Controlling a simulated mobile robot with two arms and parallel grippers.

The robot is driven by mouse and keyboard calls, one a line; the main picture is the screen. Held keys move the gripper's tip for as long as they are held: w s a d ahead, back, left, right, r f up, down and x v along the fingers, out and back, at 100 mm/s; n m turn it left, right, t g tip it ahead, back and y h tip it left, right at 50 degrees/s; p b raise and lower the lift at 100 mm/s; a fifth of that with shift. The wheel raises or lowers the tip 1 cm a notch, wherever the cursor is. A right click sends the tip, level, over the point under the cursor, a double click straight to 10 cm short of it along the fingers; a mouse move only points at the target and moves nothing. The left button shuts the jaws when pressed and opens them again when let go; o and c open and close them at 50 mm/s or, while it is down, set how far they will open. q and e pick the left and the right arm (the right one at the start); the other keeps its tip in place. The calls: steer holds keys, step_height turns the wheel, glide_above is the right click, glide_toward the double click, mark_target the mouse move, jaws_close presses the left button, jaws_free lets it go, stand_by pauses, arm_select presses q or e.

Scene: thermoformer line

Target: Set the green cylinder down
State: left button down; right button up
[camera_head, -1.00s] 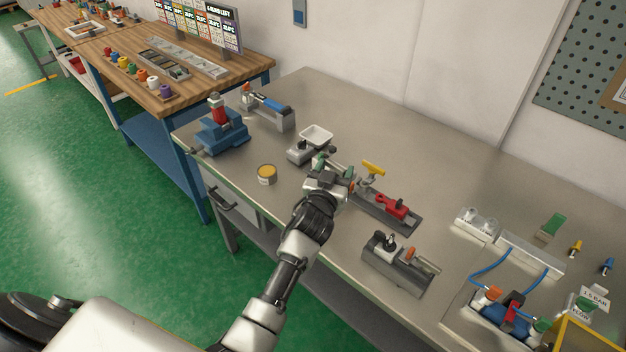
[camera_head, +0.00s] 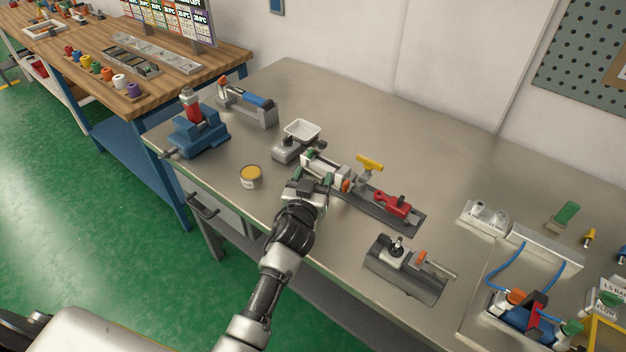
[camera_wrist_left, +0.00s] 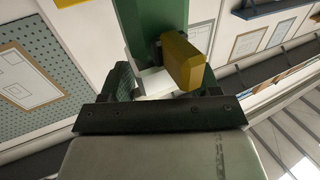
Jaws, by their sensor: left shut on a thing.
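My left gripper (camera_head: 313,177) reaches over the front part of the metal bench, in the middle of the head view. In the left wrist view, its two dark fingers (camera_wrist_left: 166,88) are closed around the green cylinder (camera_wrist_left: 158,25), which extends up past the top edge. A yellow piece (camera_wrist_left: 183,62) and a white part show by its near end. In the head view the cylinder is small and largely hidden by the gripper; whether it touches the bench cannot be told. My right gripper is not in view.
Just beyond the gripper is a grey fixture with a red clamp (camera_head: 393,206) and a yellow handle (camera_head: 369,162). A scale with a white tray (camera_head: 302,130) and a yellow-topped tin (camera_head: 251,176) stand left. Another grey fixture (camera_head: 405,272) is nearer right. Bare bench lies behind.

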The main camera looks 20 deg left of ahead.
arm_select(q)
steer(key=shift+s+r, duration=0.1)
steer(key=shift+s+d, duration=0.1)
steer(key=c, duration=0.6)
jaws_free()
steer(key=shift+s, duration=0.1)
steer(key=shift+c, duration=0.2)
steer(key=o, duration=0.4)
steer(key=shift+f, duration=0.2)
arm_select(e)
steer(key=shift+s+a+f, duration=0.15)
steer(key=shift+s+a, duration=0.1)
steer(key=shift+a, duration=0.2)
arm_select(q)
steer(key=shift+r, duration=0.1)
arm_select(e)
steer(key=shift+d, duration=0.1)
arm_select(q)
steer(key=shift+r, duration=0.25)
steer(key=s+b, duration=0.2)
steer(key=s, duration=1)
steer(key=shift+d+f, duration=0.25)
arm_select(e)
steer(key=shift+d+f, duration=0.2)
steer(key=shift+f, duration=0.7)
